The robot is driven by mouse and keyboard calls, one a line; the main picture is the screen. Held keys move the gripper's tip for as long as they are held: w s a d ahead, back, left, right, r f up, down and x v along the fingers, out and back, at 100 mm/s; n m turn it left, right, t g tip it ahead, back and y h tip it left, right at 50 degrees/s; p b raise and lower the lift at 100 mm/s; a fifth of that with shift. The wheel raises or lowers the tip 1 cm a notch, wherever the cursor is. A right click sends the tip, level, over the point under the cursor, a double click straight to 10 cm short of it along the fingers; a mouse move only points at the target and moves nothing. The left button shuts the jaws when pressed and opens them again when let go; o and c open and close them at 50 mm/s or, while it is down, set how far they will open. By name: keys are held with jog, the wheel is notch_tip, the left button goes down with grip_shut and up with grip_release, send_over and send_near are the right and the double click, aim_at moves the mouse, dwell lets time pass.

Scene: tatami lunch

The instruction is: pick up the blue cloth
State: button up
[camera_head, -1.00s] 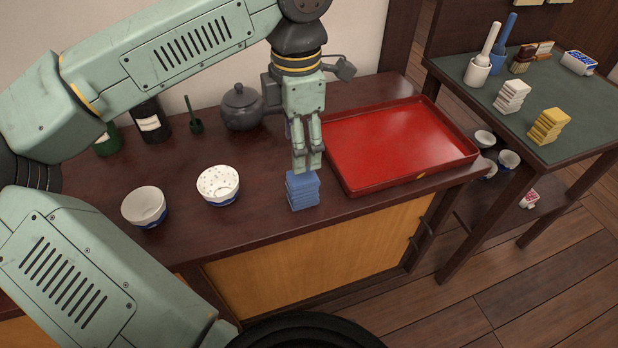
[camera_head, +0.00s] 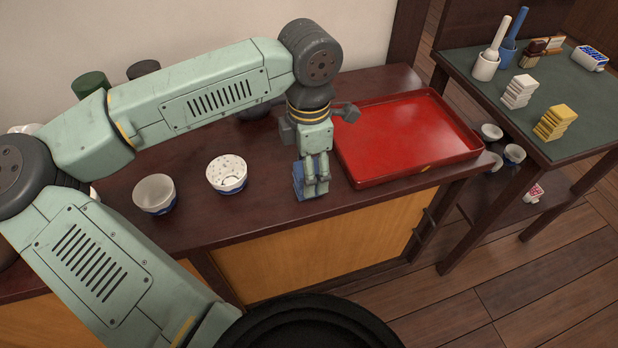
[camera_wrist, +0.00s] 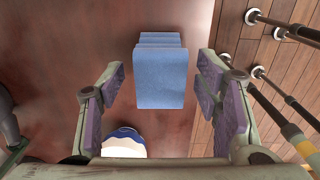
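The blue cloth (camera_head: 298,180) is a folded stack on the dark wooden counter (camera_head: 270,222), left of the red tray. In the wrist view the cloth (camera_wrist: 160,78) lies between and a little beyond the two finger pads, with a gap on each side. My gripper (camera_head: 317,188) is low over the counter and partly hides the cloth in the head view. In the wrist view my gripper (camera_wrist: 158,95) is open, its purple pads wide apart and nothing held between them.
A red tray (camera_head: 395,170) stands close to the right of my gripper. A side table (camera_head: 560,95) at right holds white cloths (camera_head: 518,92) and yellow cloths (camera_head: 555,122).

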jog(key=c, duration=1.2)
jog(key=shift+r, duration=0.1)
